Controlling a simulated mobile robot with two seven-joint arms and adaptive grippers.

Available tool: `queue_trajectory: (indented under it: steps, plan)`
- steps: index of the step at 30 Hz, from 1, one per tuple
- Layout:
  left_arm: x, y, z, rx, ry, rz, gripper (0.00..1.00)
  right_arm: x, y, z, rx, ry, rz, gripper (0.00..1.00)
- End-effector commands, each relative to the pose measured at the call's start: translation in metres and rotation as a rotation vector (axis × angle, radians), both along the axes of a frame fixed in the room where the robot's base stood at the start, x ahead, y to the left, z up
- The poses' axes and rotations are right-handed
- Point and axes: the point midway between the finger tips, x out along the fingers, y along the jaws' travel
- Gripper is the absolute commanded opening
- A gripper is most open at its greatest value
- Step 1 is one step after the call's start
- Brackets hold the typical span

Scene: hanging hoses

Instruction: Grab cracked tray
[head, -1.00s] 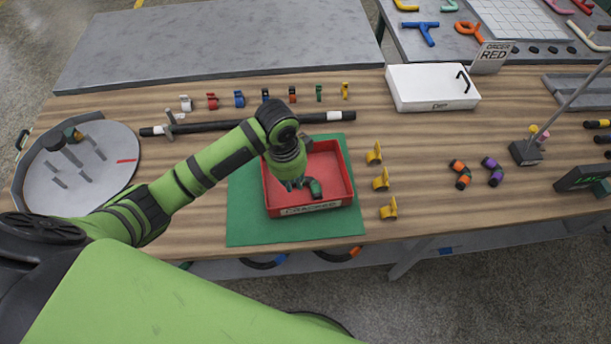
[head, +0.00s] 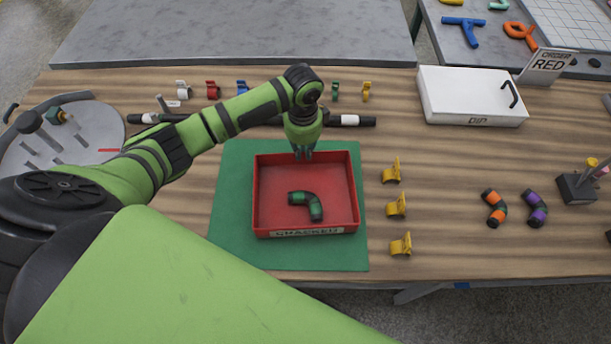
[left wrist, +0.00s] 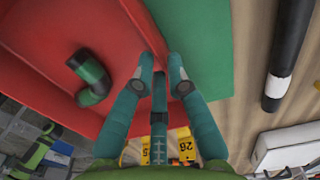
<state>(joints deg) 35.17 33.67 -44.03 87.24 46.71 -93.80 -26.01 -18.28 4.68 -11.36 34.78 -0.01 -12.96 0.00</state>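The cracked tray is a shallow red open box (head: 257,200) with a label reading roughly "CRACKED" on its front wall. It lies on a green mat (head: 228,215). A bent black hose piece with green bands (head: 314,207) lies inside it, and also shows in the left wrist view (left wrist: 88,76). My left gripper (head: 303,156) points down at the tray's far wall. In the left wrist view its two fingers (left wrist: 160,74) are apart, with the red wall (left wrist: 134,38) reaching between their tips. I cannot tell whether they touch it. My right gripper is out of view.
Yellow clips (head: 397,205) stand right of the mat. A black bar with white bands (head: 345,120) lies behind the tray. A white box (head: 470,97) is at back right. Orange-banded (head: 494,208) and purple-banded (head: 535,208) elbows lie farther right.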

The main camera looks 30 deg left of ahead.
Motion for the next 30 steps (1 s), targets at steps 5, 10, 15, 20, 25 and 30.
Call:
queue_trajectory:
  steps: [5, 10, 15, 20, 25, 30]
  plan:
    - [-0.002, 0.003, -0.026, 0.001, 0.004, 0.002, 0.16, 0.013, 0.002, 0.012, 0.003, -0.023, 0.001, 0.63]
    - [-0.001, 0.003, -0.042, 0.000, 0.000, -0.001, 0.16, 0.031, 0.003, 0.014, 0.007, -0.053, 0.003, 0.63]
    - [-0.001, 0.003, -0.043, 0.001, 0.000, -0.001, 0.16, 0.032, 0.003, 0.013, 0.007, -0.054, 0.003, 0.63]
    - [-0.001, 0.003, -0.043, 0.001, 0.000, -0.001, 0.00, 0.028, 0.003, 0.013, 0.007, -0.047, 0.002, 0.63]
    - [-0.001, 0.003, -0.043, 0.001, -0.001, -0.001, 0.00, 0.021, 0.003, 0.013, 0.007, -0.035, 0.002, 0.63]
    - [0.000, 0.003, -0.042, 0.000, -0.001, -0.001, 0.00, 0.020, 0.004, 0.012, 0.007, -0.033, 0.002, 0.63]
